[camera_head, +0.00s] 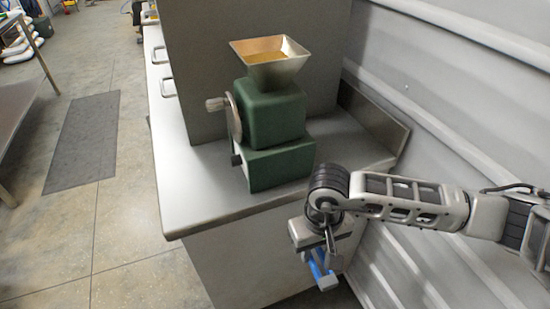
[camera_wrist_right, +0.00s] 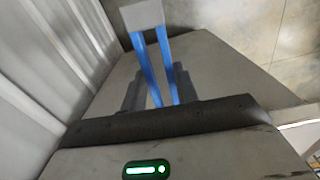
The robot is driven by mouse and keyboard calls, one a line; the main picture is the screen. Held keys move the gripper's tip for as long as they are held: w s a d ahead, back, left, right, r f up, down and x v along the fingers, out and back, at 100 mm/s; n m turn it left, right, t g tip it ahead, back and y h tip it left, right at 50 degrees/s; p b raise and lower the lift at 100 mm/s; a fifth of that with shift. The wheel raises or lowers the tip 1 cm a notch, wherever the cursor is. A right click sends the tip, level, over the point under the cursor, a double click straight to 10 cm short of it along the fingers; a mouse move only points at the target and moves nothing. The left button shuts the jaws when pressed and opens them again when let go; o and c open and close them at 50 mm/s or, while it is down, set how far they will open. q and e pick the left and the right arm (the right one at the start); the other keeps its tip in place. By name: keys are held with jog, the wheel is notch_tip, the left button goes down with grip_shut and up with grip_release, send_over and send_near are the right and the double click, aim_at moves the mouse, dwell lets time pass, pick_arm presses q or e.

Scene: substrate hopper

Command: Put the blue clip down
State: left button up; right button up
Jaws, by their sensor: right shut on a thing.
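My right gripper (camera_head: 318,262) is shut on the blue clip (camera_head: 322,272). In the head view it hangs in front of the cabinet below the counter, at the lower right. The clip also shows in the right wrist view (camera_wrist_right: 148,68), as two blue arms joined by a pale grey block at the far end. It sits between the dark fingers (camera_wrist_right: 156,88). The clip appears clear of any surface. My left gripper is not in view.
A green machine (camera_head: 278,115) with a metal hopper (camera_head: 271,72) stands on the grey counter (camera_head: 190,190). The hopper holds a tan material. A ribbed wall (camera_head: 470,80) runs along the right. Bare counter lies left and in front of the machine. Open floor (camera_head: 125,225) lies at left.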

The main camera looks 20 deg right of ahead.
pick_arm(q)
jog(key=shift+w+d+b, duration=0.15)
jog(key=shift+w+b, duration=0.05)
jog(key=shift+b, duration=0.1)
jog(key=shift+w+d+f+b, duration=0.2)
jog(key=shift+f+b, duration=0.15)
jog(key=shift+b, duration=0.6)
